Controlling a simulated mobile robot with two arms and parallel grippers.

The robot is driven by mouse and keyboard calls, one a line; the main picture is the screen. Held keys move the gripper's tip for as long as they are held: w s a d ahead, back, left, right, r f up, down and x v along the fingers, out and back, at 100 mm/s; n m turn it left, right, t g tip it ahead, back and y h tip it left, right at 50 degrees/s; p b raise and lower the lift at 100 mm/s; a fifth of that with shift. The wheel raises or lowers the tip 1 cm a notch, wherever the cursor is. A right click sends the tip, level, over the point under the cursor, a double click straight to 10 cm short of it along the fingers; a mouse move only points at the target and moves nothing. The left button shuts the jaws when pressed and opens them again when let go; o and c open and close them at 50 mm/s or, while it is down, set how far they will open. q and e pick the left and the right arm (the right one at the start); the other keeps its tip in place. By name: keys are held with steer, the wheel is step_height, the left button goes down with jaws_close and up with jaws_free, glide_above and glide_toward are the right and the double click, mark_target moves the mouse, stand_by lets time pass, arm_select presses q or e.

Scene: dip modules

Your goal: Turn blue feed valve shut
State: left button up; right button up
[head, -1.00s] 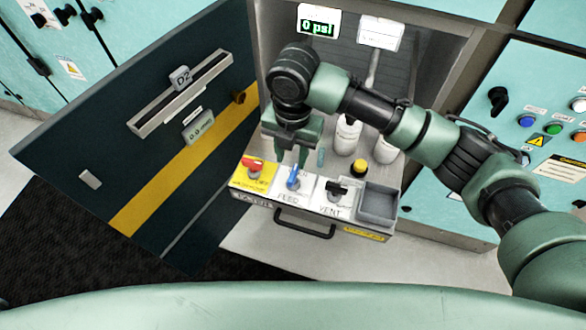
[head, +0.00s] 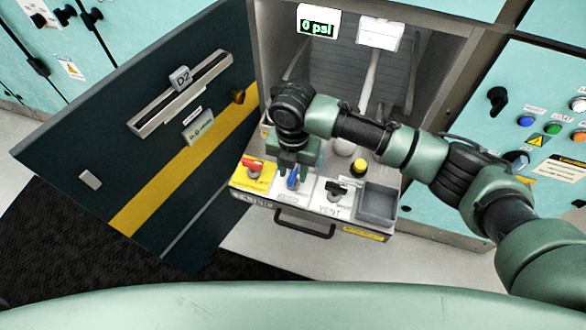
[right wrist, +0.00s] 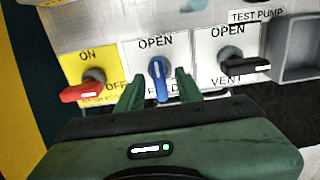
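The blue feed valve (head: 293,180) sits on a white plate in the middle of the pump's front panel. In the right wrist view its blue handle (right wrist: 161,85) points down the picture, away from the "OPEN" label, and partly covers the "FEED" label. My right gripper (head: 290,172) is low over it. In the right wrist view the gripper's two green fingers (right wrist: 159,92) stand apart, one on each side of the handle, with visible gaps. My left gripper is not in view.
A red switch (right wrist: 82,92) on a yellow plate is left of the valve, and a black vent valve (right wrist: 245,62) is right of it. A grey tray (head: 378,204) sits at the panel's right end. The open cabinet door (head: 90,120) stands left. A display (head: 318,22) reads 0 psi.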

jaws_close()
steer(key=shift+r, duration=0.1)
steer(key=shift+r+m+p, duration=0.15)
steer(key=shift+m+p, duration=0.45)
steer(key=shift+p, duration=0.4)
steer(key=m+p, duration=0.7)
steer(key=shift+p, duration=0.4)
steer(key=m+p, duration=0.4)
steer(key=m, duration=0.1)
steer(key=shift+m+p, duration=1.45)
steer(key=shift+m, duration=0.95)
steer(key=shift+w, duration=0.1)
